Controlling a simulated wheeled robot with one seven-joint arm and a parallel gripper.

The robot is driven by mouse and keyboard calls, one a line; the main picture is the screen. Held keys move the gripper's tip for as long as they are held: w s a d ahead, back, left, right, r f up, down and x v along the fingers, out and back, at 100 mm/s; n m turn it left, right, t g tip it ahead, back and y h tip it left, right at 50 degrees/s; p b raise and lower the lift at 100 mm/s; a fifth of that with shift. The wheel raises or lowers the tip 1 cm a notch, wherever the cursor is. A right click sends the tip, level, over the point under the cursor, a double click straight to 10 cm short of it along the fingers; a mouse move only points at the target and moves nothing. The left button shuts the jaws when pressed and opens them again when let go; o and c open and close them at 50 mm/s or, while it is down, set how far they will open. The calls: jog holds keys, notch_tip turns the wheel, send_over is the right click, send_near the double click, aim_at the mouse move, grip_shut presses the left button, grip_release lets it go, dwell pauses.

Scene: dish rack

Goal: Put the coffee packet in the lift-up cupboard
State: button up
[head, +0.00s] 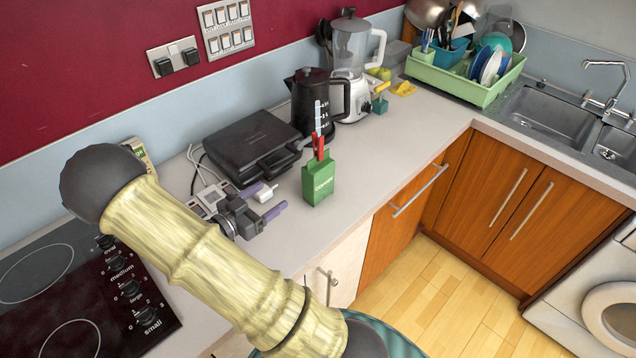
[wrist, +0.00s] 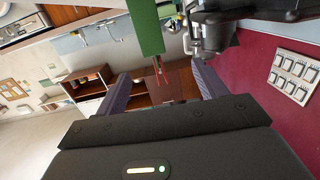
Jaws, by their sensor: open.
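A green packet (head: 319,182) with lettering, which I take as the coffee packet, stands upright on the worktop. Thin red and light-blue pieces show above its top. In the wrist view the green packet (wrist: 146,28) is at the top edge, partly cut off, with the red pieces beyond it. My gripper (head: 274,196) is open, just left of the packet in the head view and apart from it. Its two purple fingers point towards the packet, and nothing is held. I cannot pick out the lift-up cupboard for sure in either view.
A black grill (head: 250,147), black kettle (head: 314,103) and blender (head: 352,60) stand along the wall behind the packet. A green dish rack (head: 462,80) is by the sink (head: 548,112). A hob (head: 75,285) lies front left. The worktop right of the packet is clear.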

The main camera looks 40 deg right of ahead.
aim_at(307, 174)
jog(key=shift+s+r+m+g+h, duration=0.15)
jog(key=shift+s+m+g+h, duration=0.25)
jog(key=shift+s+g+h, duration=0.15)
jog(key=shift+w, duration=0.1)
jog(key=d+p, duration=0.1)
jog(key=d, duration=0.2)
jog(key=d+p, duration=0.1)
jog(key=d, duration=0.3)
jog(key=d+p, duration=0.1)
jog(key=d, duration=0.3)
jog(key=shift+w+d+r+p, duration=0.1)
jog(key=shift+w+d+p, duration=0.15)
jog(key=shift+p, duration=0.05)
jog(key=shift+w+d, duration=0.15)
jog(key=shift+d, duration=0.2)
jog(key=shift+w+d+f+p, duration=0.15)
jog(key=shift+d+p, duration=0.3)
jog(key=shift+d, duration=0.4)
jog(key=shift+w+d+p, duration=0.1)
jog(key=shift+d+p, duration=0.4)
jog(key=shift+d, duration=0.4)
jog(key=shift+w+d+f+p, duration=0.15)
jog(key=shift+d+p, duration=0.3)
jog(key=shift+d, duration=0.4)
